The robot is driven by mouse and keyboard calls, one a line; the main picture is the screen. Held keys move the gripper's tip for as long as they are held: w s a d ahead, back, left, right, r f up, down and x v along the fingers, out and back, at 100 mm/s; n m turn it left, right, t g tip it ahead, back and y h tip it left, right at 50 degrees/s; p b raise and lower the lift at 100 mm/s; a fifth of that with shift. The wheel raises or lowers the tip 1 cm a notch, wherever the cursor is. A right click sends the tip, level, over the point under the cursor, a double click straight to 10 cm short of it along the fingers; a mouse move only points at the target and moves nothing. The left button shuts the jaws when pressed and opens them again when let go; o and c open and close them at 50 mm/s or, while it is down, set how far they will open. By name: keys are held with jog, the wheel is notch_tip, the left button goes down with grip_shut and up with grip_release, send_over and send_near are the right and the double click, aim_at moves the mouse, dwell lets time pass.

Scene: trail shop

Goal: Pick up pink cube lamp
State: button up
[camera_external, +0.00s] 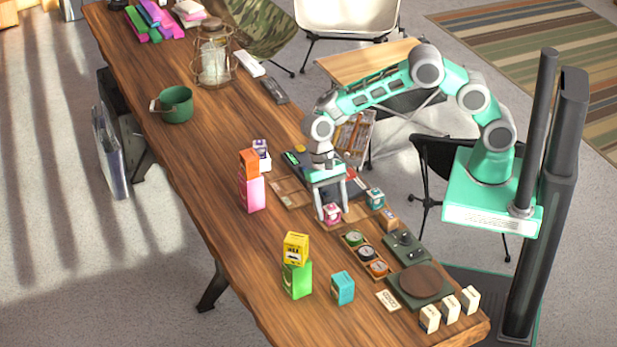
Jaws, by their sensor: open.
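A small pink cube with a pale front (331,213), which looks like the pink cube lamp, sits on the wooden table. My gripper (334,210) points down over it, open, with one finger at its left and the other at its right. The fingers seem to straddle the cube; I cannot tell whether they touch it. The gripper partly covers the cube's top. A similar teal cube (376,198) stands just to the right.
A taller pink box (251,193) with an orange box (249,162) on top stands to the left. Round dials (367,253), a small orange-brown box (390,219) and a dark panel (405,248) lie close at the front right.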

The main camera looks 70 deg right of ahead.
grip_shut()
dwell(0.7)
